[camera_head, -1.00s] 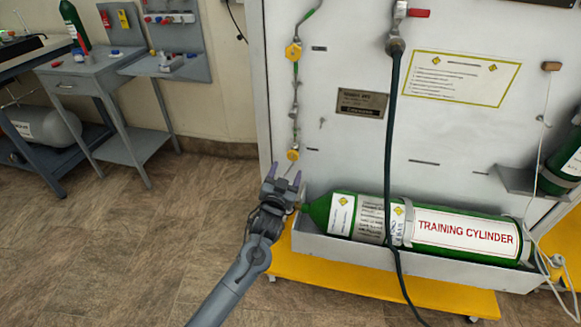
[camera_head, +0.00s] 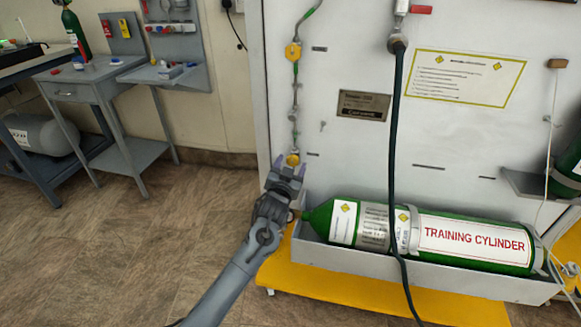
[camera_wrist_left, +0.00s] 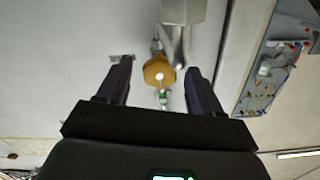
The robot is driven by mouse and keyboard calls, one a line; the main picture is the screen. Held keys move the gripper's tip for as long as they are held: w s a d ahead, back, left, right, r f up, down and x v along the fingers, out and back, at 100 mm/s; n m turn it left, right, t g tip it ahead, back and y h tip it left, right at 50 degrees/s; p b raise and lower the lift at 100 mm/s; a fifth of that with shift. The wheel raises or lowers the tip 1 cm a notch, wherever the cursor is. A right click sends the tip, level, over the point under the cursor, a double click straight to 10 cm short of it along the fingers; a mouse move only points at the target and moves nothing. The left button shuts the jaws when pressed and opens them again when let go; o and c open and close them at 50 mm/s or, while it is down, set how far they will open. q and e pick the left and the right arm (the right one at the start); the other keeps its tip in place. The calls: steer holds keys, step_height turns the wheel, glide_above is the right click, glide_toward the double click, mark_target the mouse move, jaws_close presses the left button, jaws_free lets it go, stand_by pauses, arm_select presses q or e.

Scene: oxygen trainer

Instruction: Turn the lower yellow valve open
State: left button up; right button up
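The lower yellow valve (camera_head: 292,160) sits on the pipe low on the left of the white panel. My left gripper (camera_head: 289,169) is just below and in front of it in the head view. In the left wrist view the yellow valve (camera_wrist_left: 158,72) lies between and beyond the two dark fingertips (camera_wrist_left: 155,75). The fingers are spread apart with a gap on each side, and I see no contact. An upper yellow valve (camera_head: 293,52) is higher on the same pipe. My right gripper is not in view.
A green training cylinder (camera_head: 474,239) lies in a grey tray (camera_head: 420,277) close to the right of my left gripper. A dark hose (camera_head: 393,150) hangs down the panel (camera_head: 450,140). A grey workbench (camera_head: 85,78) stands at the left, with open floor before it.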

arm_select(q)
steer(key=c, duration=1)
steer(key=shift+o, duration=0.2)
steer(key=shift+r+n+p, duration=0.1)
steer(key=shift+n+p, duration=0.45)
steer(key=shift+n, duration=0.05)
steer(key=shift+n+p, duration=0.7)
steer(key=shift+n, duration=0.3)
steer(key=shift+d+n+p, duration=0.1)
steer(key=shift+n+p, duration=0.35)
steer(key=shift+n, duration=1.35)
